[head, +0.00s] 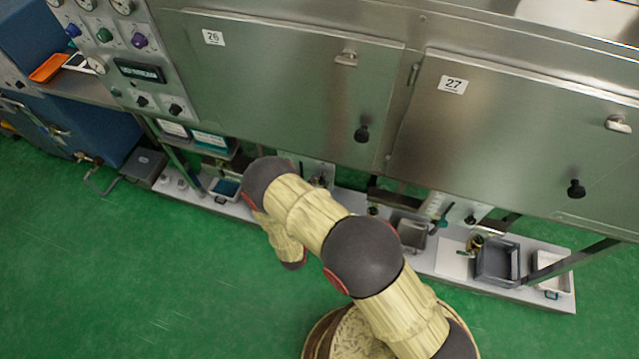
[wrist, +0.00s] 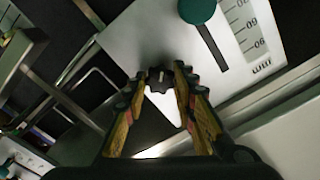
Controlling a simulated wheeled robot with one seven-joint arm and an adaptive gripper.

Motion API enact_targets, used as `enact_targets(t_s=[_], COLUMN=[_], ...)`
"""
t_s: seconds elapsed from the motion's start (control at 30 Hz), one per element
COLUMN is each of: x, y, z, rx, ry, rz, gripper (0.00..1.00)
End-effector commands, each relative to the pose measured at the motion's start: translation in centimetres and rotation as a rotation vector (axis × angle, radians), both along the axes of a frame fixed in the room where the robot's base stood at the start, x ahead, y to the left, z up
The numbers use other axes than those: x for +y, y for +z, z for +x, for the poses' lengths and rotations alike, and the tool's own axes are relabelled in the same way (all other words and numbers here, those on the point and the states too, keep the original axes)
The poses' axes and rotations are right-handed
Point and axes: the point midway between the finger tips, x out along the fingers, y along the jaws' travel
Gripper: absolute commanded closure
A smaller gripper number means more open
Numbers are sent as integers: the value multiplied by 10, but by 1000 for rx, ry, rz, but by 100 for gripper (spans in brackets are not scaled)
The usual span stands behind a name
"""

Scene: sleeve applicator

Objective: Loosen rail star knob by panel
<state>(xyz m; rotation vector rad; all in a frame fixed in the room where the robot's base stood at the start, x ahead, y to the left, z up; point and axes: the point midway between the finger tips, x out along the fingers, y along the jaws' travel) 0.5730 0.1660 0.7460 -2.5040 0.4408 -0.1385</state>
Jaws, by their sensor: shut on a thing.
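The black star knob (wrist: 160,80) sits on a pale panel (wrist: 150,35) in the wrist view. My gripper (wrist: 161,77) is shut on the knob, one finger on each side of it. A small light mark shows on the knob's face. A teal round-headed lever (wrist: 198,12) and a printed scale (wrist: 250,30) are on the panel, to the right of the knob. In the head view my gripper is hidden and my arm covers part of the low shelf. A partly covered panel (head: 318,170) shows behind the arm there.
Steel doors marked 26 (head: 280,70) and 27 (head: 520,130) are above the low shelf (head: 450,262). Grey bins (head: 497,262) and a second scale panel (head: 455,208) are to the right. Metal posts and rods (wrist: 60,90) are close on the wrist view's left. Green floor in front is clear.

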Motion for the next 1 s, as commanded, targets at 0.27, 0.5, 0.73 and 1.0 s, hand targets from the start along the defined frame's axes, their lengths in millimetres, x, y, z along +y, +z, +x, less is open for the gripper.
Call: enact_targets(t_s=[0.27, 0.5, 0.73, 1.0], x=[0, 1, 1, 0], y=[-2, -2, -2, -1], z=[-1, -1, -1, 0], rx=[40, 48, 49, 48], ry=[3, 4, 3, 2], rz=[-98, -123, -124, -123], gripper=[98, 98, 98, 64])
